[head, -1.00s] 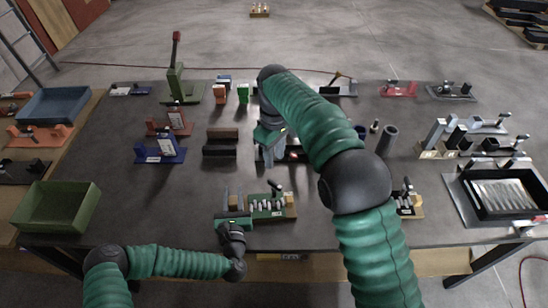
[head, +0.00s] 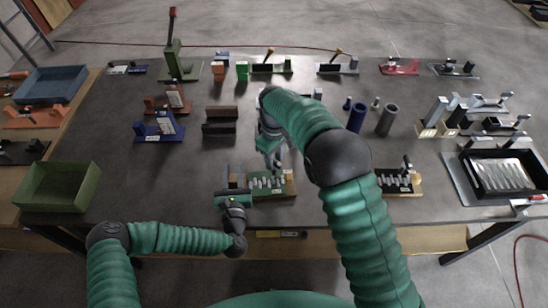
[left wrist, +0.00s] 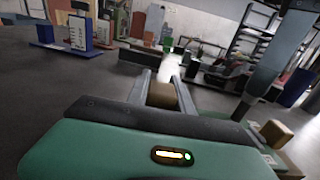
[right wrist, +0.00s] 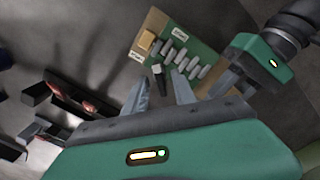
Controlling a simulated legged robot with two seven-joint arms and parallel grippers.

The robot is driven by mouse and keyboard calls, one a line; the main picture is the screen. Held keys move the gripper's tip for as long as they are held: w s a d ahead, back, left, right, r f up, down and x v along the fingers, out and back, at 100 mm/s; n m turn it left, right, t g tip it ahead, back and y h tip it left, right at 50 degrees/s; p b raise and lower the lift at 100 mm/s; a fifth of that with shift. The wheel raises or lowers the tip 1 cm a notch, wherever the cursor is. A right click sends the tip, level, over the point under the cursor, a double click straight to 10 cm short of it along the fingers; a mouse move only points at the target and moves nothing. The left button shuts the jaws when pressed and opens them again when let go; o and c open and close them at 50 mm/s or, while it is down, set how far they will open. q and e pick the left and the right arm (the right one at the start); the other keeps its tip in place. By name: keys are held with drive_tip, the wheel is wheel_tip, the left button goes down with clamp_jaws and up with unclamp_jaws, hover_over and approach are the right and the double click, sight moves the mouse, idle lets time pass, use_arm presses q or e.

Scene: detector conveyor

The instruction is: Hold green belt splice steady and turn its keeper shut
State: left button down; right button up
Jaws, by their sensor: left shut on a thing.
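The green belt splice (head: 270,184) lies near the front edge of the table, a green board with a row of pale rollers. In the right wrist view the splice (right wrist: 188,42) shows a dark upright keeper handle (right wrist: 158,76). My left gripper (head: 237,184) is at the splice's left end; in the left wrist view its fingers are shut on a tan block (left wrist: 163,96) of the splice. My right gripper (head: 273,160) is above the splice, pointing down. Its fingers (right wrist: 166,90) are apart, with the keeper handle just beyond their tips, seemingly not touching.
A similar board with rollers (head: 392,182) lies to the right. A green tray (head: 90,188) stands at the front left, a black tray (head: 466,172) at the right. A brown block (head: 220,128) and blue stand (head: 158,135) sit behind. Table left of the splice is clear.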

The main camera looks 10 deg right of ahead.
drive_tip(key=shift+c, duration=0.4)
clamp_jaws()
drive_tip(key=shift+m, duration=0.4)
drive_tip(key=m, duration=0.3)
drive_tip(key=shift+m, duration=0.3)
drive_tip(key=m, duration=0.4)
drive_tip(key=shift+r, duration=0.1)
drive_tip(key=shift+m, duration=0.3)
drive_tip(key=shift+o, duration=0.4)
unclamp_jaws()
